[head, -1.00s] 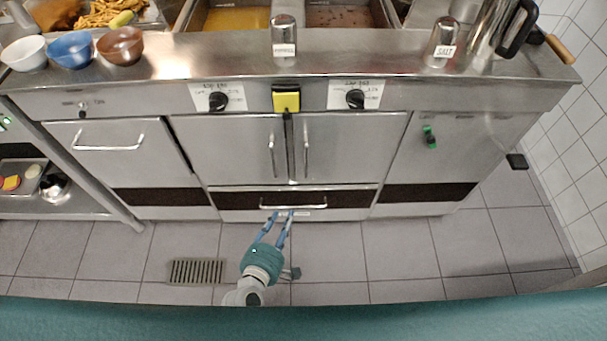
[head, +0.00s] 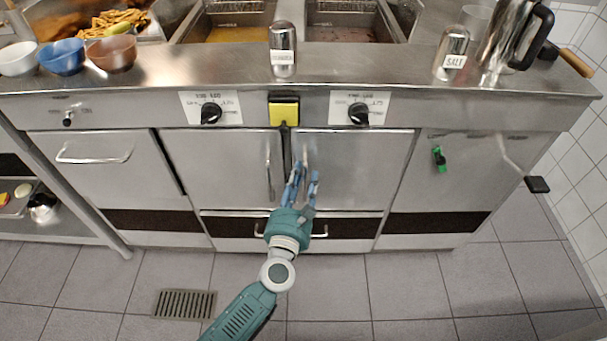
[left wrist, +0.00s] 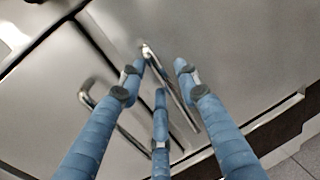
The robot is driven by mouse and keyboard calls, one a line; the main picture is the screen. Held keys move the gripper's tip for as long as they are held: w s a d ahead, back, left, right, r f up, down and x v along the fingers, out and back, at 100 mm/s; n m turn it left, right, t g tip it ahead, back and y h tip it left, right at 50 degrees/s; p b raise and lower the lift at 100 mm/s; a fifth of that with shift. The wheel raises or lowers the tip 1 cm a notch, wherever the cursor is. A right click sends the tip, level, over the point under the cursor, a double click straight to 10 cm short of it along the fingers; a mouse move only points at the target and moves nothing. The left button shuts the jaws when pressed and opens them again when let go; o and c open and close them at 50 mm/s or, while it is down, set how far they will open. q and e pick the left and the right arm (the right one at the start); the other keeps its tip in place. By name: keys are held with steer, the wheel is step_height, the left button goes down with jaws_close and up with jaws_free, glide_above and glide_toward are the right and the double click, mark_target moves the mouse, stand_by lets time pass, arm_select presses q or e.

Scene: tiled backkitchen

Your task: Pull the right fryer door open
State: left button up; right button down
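The right fryer door (head: 362,168) is a flat steel panel, and it looks shut. Its upright bar handle (head: 305,152) is near its left edge, the lower part hidden behind my fingers. My left gripper (head: 306,174) is in front of this handle, fingers pointing up at it. In the left wrist view, the right door's handle (left wrist: 172,85) runs between the spread blue fingers of my left gripper (left wrist: 158,72). The fingers are open; I cannot tell whether any touches the bar. My right gripper is not in view.
The left fryer door (head: 218,165) and its handle (head: 269,170) are close on the left. A drawer handle (head: 321,235) lies below. A yellow-fronted box (head: 284,110) sits above the door gap. The counter above holds bowls and shakers; the floor in front is clear.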

arm_select(q)
steer(key=shift+w+d, duration=0.2)
steer(key=shift+w, duration=0.55)
jaws_close()
steer(key=shift+s, duration=0.1)
